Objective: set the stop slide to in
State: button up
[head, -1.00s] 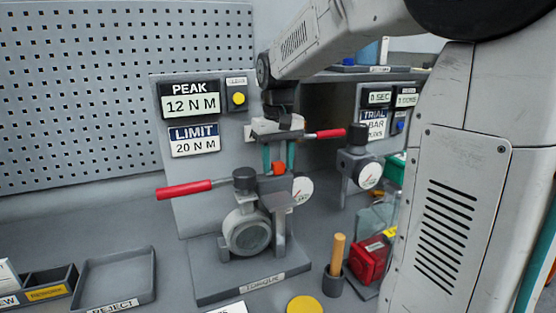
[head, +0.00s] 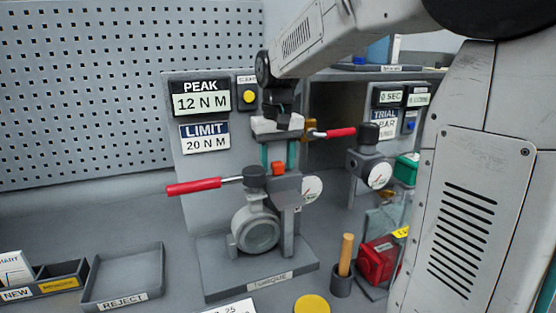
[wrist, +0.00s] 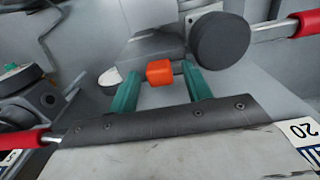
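The stop slide's orange knob (head: 278,168) stands on top of the grey post bracket (head: 288,185), just right of the round black cap (head: 256,177) of the valve actuator. My gripper (head: 278,158) points down over it, with one green finger on each side. In the wrist view the orange knob (wrist: 159,72) lies between the fingertips of my gripper (wrist: 160,72). There is a gap on the black-cap side. The finger on the other side is very near; I cannot tell whether it touches. The fingers are open. The slide under the knob is largely hidden.
A second red handle (head: 340,132) and gauge stand behind right. A reject tray (head: 125,275) lies front left. PEAK reads 12 N M.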

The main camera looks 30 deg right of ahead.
aim_at(277, 162)
notch_tip(277, 162, up, 8)
jog(key=shift+f, duration=0.1)
dwell(0.4)
dwell(0.4)
jog(key=shift+f, duration=0.25)
jog(key=s+a+f, duration=0.2)
jog(key=s+f, duration=0.1)
jog(key=s, duration=0.5)
jog(key=s+a+f+n+t, duration=0.1)
jog(key=s+a+f, duration=0.2)
jog(key=s, duration=0.6)
jog(key=s+a+f+n, duration=0.1)
jog(key=s+a+f, duration=0.2)
jog(key=s+f, duration=0.2)
jog(key=s, duration=0.3)
jog(key=shift+s+f, duration=0.2)
jog(key=shift+f, duration=0.05)
